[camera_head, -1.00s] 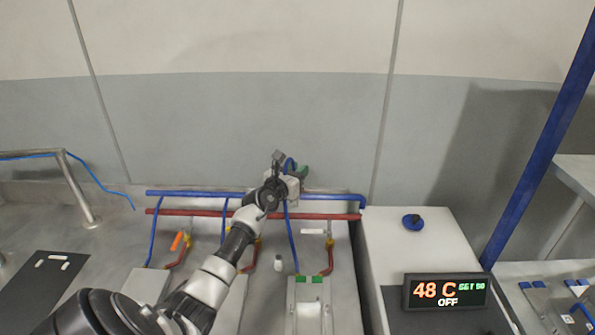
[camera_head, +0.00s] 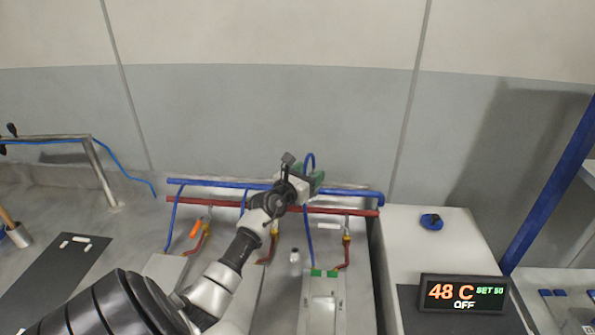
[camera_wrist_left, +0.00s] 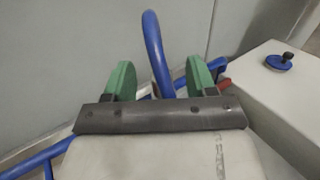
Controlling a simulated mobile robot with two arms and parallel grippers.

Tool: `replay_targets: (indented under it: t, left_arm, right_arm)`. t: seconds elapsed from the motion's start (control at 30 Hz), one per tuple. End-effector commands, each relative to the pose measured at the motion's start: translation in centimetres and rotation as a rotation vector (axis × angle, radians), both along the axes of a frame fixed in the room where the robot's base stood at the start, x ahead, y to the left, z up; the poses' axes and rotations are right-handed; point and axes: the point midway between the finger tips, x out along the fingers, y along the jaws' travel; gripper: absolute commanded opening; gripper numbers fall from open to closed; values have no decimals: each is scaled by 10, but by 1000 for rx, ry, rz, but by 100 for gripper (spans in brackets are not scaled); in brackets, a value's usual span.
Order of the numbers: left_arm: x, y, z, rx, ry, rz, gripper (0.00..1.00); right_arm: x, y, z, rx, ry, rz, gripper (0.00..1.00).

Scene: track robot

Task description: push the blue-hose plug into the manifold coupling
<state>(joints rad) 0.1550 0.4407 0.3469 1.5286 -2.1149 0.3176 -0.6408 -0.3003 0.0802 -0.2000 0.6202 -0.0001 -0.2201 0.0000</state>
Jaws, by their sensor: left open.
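The blue hose (camera_head: 308,160) stands up as an arch behind my left gripper (camera_head: 314,181), above the right part of the manifold's blue pipe (camera_head: 215,184). My left gripper has green fingers and is open. In the left wrist view the hose (camera_wrist_left: 155,50) rises between the two spread green fingers (camera_wrist_left: 160,80), apart from both. The hose's lower end is hidden behind the gripper's dark front edge. I cannot make out the plug or the coupling. The manifold's red pipe (camera_head: 340,211) runs below the blue one. My right gripper is not in view.
A white cabinet with a blue knob (camera_head: 431,221) and a temperature display (camera_head: 463,292) reading 48 C, OFF stands right of the manifold. An orange handle (camera_head: 195,229) and a small grey cylinder (camera_head: 294,255) sit below the pipes. A wall stands close behind.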

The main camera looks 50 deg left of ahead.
Motion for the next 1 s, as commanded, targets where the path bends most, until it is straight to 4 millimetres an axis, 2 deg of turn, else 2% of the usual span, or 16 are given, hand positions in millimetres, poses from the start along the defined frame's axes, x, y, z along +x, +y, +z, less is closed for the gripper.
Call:
replay_targets:
  t: [0.03, 0.2, 0.4, 1.0]
  left_arm:
    - [-12, -2, -1, 1, 3, -1, 56]
    - [-42, -7, -1, 2, 2, 0, 56]
    - [-62, -9, -1, 1, 0, 1, 56]
    - [-65, -10, 0, 1, 0, 0, 56]
  right_arm:
    - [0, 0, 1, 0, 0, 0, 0]
    - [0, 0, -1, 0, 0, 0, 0]
    - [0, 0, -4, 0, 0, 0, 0]
    - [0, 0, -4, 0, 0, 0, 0]
